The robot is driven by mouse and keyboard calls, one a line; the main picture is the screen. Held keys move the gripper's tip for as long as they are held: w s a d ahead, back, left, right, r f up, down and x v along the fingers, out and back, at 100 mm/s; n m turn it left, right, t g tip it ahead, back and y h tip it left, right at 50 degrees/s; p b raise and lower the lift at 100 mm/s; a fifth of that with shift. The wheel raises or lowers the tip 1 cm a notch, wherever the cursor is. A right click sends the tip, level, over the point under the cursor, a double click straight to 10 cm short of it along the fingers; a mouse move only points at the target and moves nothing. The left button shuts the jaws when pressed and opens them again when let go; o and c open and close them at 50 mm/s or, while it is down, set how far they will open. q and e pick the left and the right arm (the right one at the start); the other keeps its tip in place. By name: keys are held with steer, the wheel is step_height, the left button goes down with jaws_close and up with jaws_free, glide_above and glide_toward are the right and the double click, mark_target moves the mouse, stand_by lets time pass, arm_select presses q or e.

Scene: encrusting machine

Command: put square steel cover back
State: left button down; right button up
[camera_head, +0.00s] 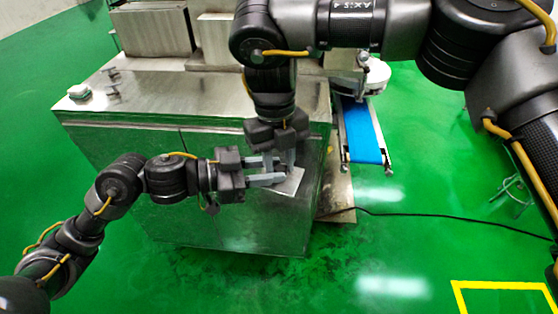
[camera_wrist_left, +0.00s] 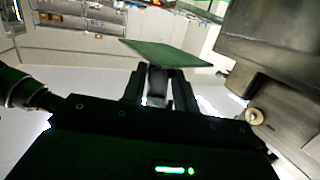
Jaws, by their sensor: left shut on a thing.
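The square steel cover (camera_head: 290,182) is a thin, shiny plate at the fingertips of my left gripper (camera_head: 272,171), in front of the machine's near right corner. My left gripper is shut on it. In the left wrist view the cover (camera_wrist_left: 168,52) is a tilted plate with a green tint, just beyond the left fingertips (camera_wrist_left: 158,82). My right gripper (camera_head: 280,158) points down from above, close to the left fingers and the cover in the picture. Its fingers look apart, with nothing clearly between them. The overlapping fingers hide part of the cover's near side.
The steel machine cabinet (camera_head: 215,205) stands right behind the grippers. Small fittings (camera_head: 80,91) sit on its top at the left. A blue conveyor belt (camera_head: 362,130) is to the right, and a black cable (camera_head: 430,215) lies on the green floor.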

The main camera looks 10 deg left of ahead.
arm_select(q)
steer(key=c, duration=1)
jaws_free()
steer(key=shift+a, duration=0.1)
